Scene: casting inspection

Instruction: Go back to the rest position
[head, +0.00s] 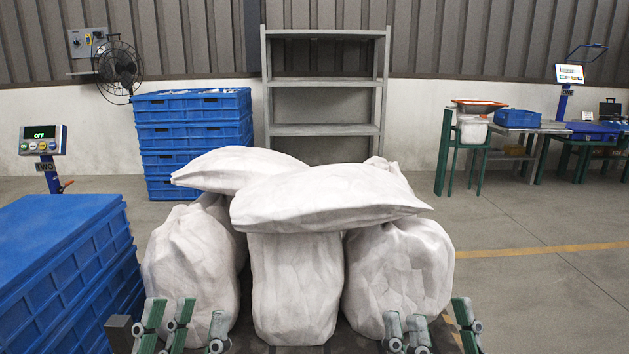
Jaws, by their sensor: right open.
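My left gripper (185,322) is at the bottom edge of the head view, left of centre, with its green-grey fingers spread and nothing between them. My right gripper (430,322) is at the bottom edge, right of centre, also spread and empty. Both show only their finger parts; the rest is cut off by the frame. They are in front of a pile of white sacks, with several standing upright, such as the middle sack (295,285), and a sack lying across the top (325,197). I cannot tell whether the fingers touch the sacks.
Stacked blue crates (60,250) stand close on the left, with a scale display (43,140) behind them. More blue crates (195,130) and an empty grey shelf (325,85) stand at the back. Benches (520,128) are at the right. The floor at right is clear.

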